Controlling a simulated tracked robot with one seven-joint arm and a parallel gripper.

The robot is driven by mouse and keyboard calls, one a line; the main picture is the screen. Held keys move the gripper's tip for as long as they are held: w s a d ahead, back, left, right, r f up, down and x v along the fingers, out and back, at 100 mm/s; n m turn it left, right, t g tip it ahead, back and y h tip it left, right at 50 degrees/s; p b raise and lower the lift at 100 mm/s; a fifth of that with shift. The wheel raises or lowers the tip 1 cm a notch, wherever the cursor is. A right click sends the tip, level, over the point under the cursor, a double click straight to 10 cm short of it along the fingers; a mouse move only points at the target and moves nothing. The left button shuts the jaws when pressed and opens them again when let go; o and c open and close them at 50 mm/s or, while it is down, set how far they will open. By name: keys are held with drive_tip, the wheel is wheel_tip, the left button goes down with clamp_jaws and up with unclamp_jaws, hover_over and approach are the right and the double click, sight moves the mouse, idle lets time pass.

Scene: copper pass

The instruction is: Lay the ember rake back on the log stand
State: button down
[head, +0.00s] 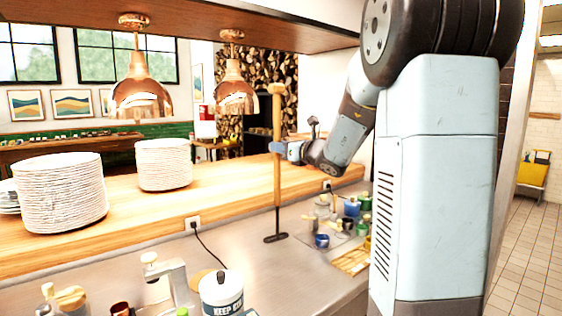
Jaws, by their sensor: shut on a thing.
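The ember rake (277,190) is a long, pale wooden pole with a short crosspiece at the top and a dark flat head at the bottom. It stands nearly upright in the middle of the head view. My gripper (279,147) is shut on the pole at about mid-height, reaching in from the right. The rake's dark head is over or on the steel counter; I cannot tell whether it touches. A stack of cut logs (284,78) shows behind, around a dark opening. I cannot tell whether this is the log stand.
Stacks of white plates (60,195) stand on the wooden pass shelf (230,188). Copper lamps (141,95) hang above it. The steel counter (240,258) holds a white canister (221,293), a cable, and a group of small cups and bottles (345,215) at right. Tiled floor lies far right.

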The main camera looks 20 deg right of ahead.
sight(277, 168)
drive_tip(key=shift+w+d+f, duration=0.1)
drive_tip(key=shift+w+f, duration=0.1)
drive_tip(key=shift+f, duration=0.55)
drive_tip(key=shift+w+a+f, duration=0.1)
drive_tip(key=shift+w+f, duration=0.15)
drive_tip(key=shift+f, duration=0.45)
drive_tip(key=shift+w+d+f, duration=0.1)
drive_tip(key=shift+w+f, duration=0.1)
drive_tip(key=shift+f, duration=0.55)
drive_tip(key=shift+f, duration=0.1)
drive_tip(key=c, duration=0.9)
unclamp_jaws()
drive_tip(key=shift+c, duration=0.2)
drive_tip(key=shift+s, duration=0.1)
